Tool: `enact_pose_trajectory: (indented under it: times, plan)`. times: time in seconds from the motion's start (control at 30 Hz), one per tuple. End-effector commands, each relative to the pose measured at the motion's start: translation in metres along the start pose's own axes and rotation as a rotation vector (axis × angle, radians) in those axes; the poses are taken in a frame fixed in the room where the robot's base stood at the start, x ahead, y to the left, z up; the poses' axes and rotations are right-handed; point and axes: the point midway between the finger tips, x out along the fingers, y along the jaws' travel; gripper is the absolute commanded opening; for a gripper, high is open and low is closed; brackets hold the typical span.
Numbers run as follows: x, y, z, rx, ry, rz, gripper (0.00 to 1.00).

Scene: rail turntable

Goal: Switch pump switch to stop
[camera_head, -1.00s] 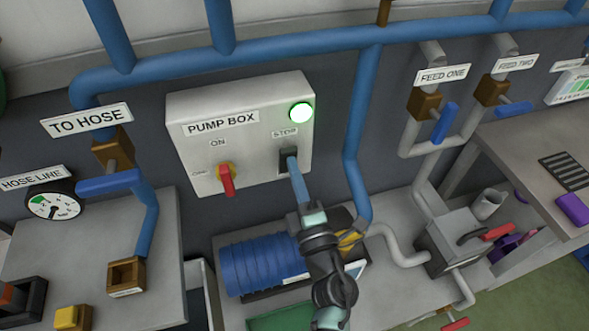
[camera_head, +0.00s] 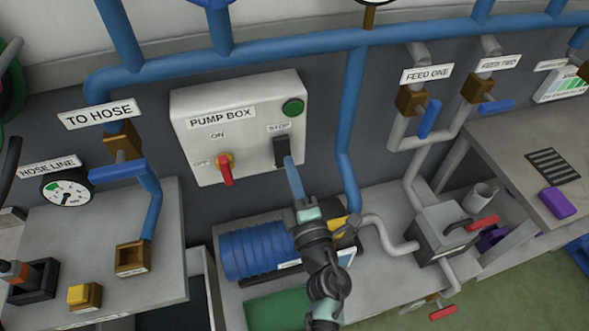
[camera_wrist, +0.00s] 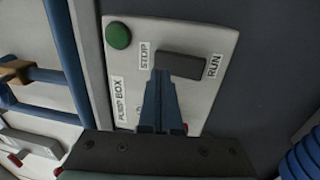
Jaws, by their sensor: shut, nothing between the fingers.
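The pump switch is a black rocker (camera_head: 281,152) on the right side of the grey pump box (camera_head: 200,160), under a STOP label. In the wrist view the same black switch (camera_wrist: 185,65) lies between the STOP label on the left and the RUN label on the right. My gripper (camera_head: 289,160) is shut with nothing in it. In the wrist view its fingertips (camera_wrist: 161,73) are at the STOP end of the switch; whether they press on it cannot be told. The green lamp (camera_head: 292,107) on the box is dark.
A red handle (camera_head: 225,170) sits left of the switch, marked ON and OFF. A blue pipe (camera_head: 348,130) runs down just right of the box. A blue motor (camera_head: 258,252) stands on the bench below. A TO HOSE valve (camera_head: 118,172) is at the left.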

Motion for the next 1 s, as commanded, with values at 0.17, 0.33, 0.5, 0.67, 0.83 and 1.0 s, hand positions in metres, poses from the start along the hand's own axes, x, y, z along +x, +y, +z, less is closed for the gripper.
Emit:
enact_pose_trajectory:
  times: [0.17, 0.33, 0.5, 0.67, 0.83, 1.0]
  plan:
    - [-0.036, 0.013, -0.001, 0.000, -0.003, -0.001, 0.00]
    - [-0.067, 0.024, -0.001, 0.000, 0.000, 0.000, 0.00]
    - [-0.087, 0.030, -0.001, 0.000, 0.001, 0.000, 0.00]
    - [-0.094, 0.033, -0.001, -0.001, 0.001, 0.001, 0.00]
    - [-0.095, 0.033, -0.001, -0.001, 0.001, 0.001, 0.00]
    - [-0.094, 0.033, -0.001, -0.001, 0.000, 0.001, 0.00]
